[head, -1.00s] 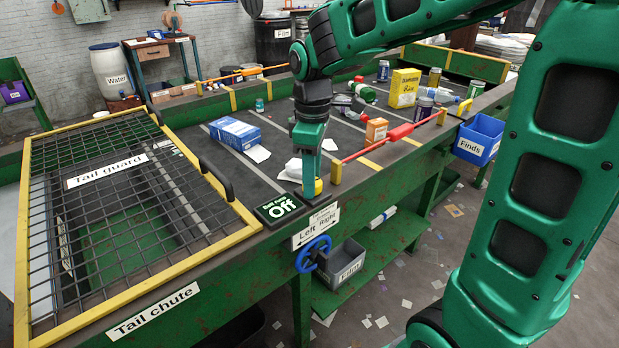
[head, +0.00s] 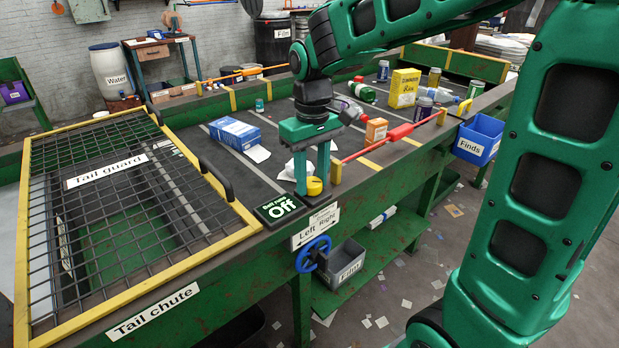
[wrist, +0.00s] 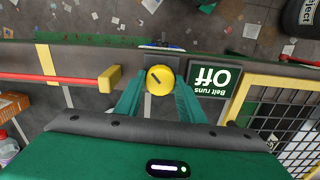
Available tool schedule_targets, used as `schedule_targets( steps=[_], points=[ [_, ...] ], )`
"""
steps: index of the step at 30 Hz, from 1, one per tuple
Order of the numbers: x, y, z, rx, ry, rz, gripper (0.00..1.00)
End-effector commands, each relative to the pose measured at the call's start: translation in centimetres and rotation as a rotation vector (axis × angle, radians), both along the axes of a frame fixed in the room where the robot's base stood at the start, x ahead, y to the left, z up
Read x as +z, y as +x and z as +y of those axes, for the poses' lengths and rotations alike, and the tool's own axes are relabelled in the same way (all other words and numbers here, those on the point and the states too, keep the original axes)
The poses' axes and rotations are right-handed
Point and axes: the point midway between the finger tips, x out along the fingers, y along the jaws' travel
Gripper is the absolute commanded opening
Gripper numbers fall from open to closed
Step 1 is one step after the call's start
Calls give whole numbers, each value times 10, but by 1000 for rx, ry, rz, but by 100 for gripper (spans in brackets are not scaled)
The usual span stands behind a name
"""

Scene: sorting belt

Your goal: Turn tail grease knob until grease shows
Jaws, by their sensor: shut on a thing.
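The yellow tail grease knob (head: 314,187) sits on the belt's side frame, just beside the "Belt runs Off" sign (head: 279,208). In the wrist view the round knob (wrist: 160,80) has a dark line on its face, tilted diagonally. My gripper (head: 312,186) points down over it, with one green finger on each side. The wrist view shows the fingers (wrist: 160,92) closed against the knob's sides. I see no grease around the knob in either view.
A red bar on yellow posts (head: 375,143) runs along the belt edge close to my gripper. The tail guard mesh (head: 120,180) is down at the left. A blue handwheel (head: 313,254) sits below the "Left Right" sign. Boxes, cans and paper lie on the belt.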

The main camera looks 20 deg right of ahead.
Motion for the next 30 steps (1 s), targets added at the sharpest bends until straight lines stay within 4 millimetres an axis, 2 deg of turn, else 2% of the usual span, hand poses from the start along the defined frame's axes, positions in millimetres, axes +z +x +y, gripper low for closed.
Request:
schedule_targets(
  steps=[16,17,19,30],
  points=[
    [2,3,-1,-32,0,-9,13],
    [2,3,-1,-32,0,-9,38],
    [2,3,-1,-32,0,-8,54],
    [4,1,0,-29,0,-4,54]
  ],
)
